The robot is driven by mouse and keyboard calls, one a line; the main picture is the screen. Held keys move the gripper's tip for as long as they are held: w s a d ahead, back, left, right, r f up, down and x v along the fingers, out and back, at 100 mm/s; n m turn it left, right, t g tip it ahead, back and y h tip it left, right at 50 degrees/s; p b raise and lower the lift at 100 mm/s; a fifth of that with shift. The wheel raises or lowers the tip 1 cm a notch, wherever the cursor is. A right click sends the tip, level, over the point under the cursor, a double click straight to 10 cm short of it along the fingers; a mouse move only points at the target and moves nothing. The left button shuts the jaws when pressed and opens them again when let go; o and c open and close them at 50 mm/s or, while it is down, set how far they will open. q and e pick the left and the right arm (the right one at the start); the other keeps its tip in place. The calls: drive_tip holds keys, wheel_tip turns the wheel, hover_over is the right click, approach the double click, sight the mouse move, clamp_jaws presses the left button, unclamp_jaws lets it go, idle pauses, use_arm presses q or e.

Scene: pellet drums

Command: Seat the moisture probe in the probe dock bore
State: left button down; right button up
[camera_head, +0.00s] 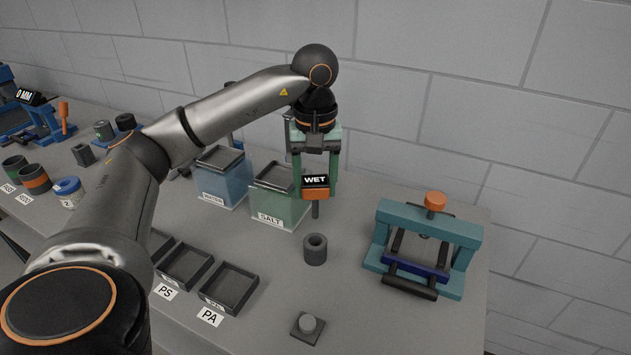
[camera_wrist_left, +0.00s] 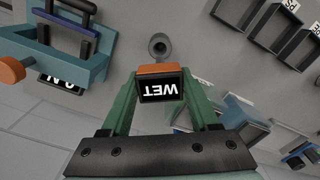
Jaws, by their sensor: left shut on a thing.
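The moisture probe (camera_head: 315,194) has an orange body, a black display reading WET, and a thin grey rod pointing down. My left gripper (camera_head: 315,183), with green fingers, is shut on the probe and holds it upright above the table. The probe dock (camera_head: 315,253) is a dark grey cylinder with a round bore in its top, standing on the table below the rod tip. The rod tip is apart from the dock and above it. In the left wrist view the probe (camera_wrist_left: 160,83) sits between the fingers, and the dock (camera_wrist_left: 159,48) shows just beyond it. My right gripper is not in view.
A teal press frame (camera_head: 428,234) with an orange knob stands right of the dock. SALT (camera_head: 279,205) and blue WATER (camera_head: 222,180) containers stand behind left. Black PS (camera_head: 187,266) and PA (camera_head: 229,288) trays lie front left.

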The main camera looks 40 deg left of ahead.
sight(316, 218)
use_arm(q)
drive_tip(key=shift+f+b, duration=2.05)
drive_tip(key=shift+f, duration=0.8)
drive_tip(key=shift+f+b, duration=2.05)
drive_tip(key=shift+f, duration=1)
drive_tip(key=shift+c, duration=0.3)
unclamp_jaws()
wheel_tip(316, 218, up, 6)
drive_tip(key=shift+f, duration=0.15)
wheel_tip(316, 218, up, 7)
drive_tip(key=p, duration=0.4)
